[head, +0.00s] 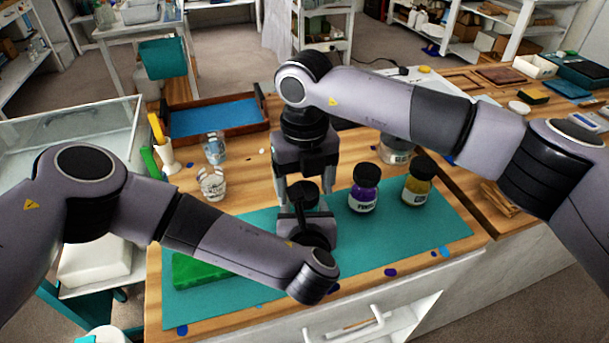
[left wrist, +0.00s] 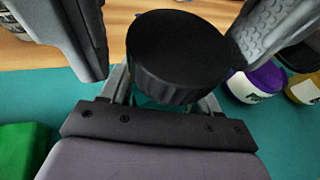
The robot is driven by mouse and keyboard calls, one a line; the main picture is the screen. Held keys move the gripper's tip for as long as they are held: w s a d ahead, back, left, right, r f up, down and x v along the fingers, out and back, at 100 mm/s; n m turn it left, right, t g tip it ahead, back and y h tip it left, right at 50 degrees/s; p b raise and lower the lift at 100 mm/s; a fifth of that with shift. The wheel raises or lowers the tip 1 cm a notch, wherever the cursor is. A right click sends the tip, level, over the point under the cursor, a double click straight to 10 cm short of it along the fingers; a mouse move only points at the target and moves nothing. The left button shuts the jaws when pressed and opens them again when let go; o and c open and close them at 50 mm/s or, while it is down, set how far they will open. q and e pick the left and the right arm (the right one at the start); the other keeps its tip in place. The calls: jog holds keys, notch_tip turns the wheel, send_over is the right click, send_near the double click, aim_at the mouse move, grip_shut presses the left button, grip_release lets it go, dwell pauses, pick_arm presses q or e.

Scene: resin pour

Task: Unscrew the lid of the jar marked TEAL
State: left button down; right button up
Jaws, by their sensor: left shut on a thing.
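A jar with a ribbed black lid (head: 305,193) stands at the teal mat's back edge; its body and label are mostly hidden. The lid fills the middle of the left wrist view (left wrist: 178,52). My left gripper (head: 305,211) is shut on the jar body below the lid, its fingers (left wrist: 165,92) on either side. My right gripper (head: 306,183) points down from above, open, with one finger on each side of the lid. A gap shows between the lid and its left finger; whether the other finger touches cannot be told.
A purple jar (head: 364,193) and a yellow jar (head: 417,187) stand close by to the right, with a clear jar (head: 397,153) behind. A green block (head: 195,269) lies at the mat's left. Glass cups (head: 212,186) and a blue-lined tray (head: 262,105) are behind left. The mat's right front is clear.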

jog(key=c, duration=1.1)
jog(key=shift+n, duration=1.7)
jog(key=o, duration=1.2)
jog(key=shift+c, duration=0.2)
jog(key=shift+r, duration=2.35)
jog(key=shift+c, duration=0.3)
notch_tip(320, 180, up, 3)
jog(key=m, duration=0.3)
jog(key=shift+f, duration=3.8)
